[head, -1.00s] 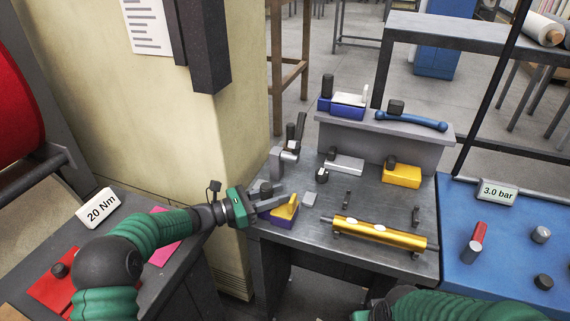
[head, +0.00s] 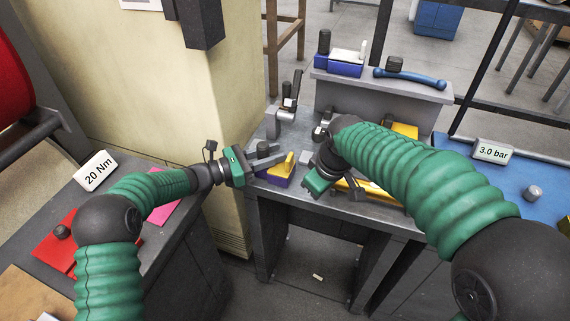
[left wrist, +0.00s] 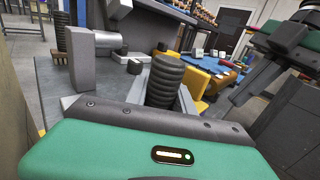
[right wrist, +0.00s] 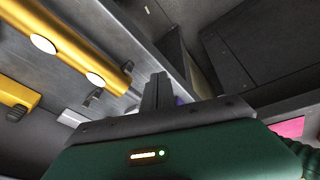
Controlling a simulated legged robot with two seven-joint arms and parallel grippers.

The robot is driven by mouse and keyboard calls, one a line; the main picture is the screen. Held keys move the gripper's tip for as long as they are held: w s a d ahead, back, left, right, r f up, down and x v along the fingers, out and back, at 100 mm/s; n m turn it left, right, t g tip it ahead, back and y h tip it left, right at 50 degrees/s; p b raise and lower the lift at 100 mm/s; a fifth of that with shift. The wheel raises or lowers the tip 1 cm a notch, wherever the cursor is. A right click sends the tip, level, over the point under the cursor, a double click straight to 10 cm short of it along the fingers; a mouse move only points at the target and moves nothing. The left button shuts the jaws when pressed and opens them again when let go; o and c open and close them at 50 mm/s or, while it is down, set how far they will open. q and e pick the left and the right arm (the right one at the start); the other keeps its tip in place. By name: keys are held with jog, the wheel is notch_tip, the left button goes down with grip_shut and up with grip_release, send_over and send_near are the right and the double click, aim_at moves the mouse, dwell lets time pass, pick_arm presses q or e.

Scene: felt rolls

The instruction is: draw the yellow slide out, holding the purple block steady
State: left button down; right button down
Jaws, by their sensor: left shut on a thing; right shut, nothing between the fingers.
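The purple block (head: 277,181) sits at the left front corner of the grey bench, with the yellow slide (head: 285,168) on top, its raised tab upright. My left gripper (head: 272,159) is shut on the block's black ribbed post, which shows large in the left wrist view (left wrist: 165,82). The yellow slide shows partly behind that post (left wrist: 198,84). My right gripper (head: 306,158) is just right of the block, apart from the slide. Its fingers are together and empty in the right wrist view (right wrist: 158,92), with a bit of purple behind them.
A shelf (head: 390,86) behind holds a blue-based block (head: 345,66) and a blue bar (head: 410,78). A bracket (head: 285,115) stands behind the block.

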pick_arm(q)
jog(key=shift+f, duration=0.1)
pick_arm(e)
jog(key=w+a+r+n+t+y, duration=0.1)
jog(key=w+a+r+n+y, duration=0.1)
jog(key=w+a+r+n, duration=0.7)
jog(key=m, duration=0.3)
send_over(280, 166)
jog(key=f, duration=0.4)
jog(key=shift+w+a+f, duration=0.1)
jog(key=shift+a+f, duration=0.1)
jog(key=shift+f, duration=0.1)
jog(key=shift+d, duration=0.15)
dwell(1.0)
jog(key=s+d, duration=0.2)
jog(key=d, duration=0.4)
jog(key=shift+s+d, duration=0.35)
jog(key=shift+s, duration=0.05)
dwell(0.7)
jog(key=shift+a+r, duration=0.1)
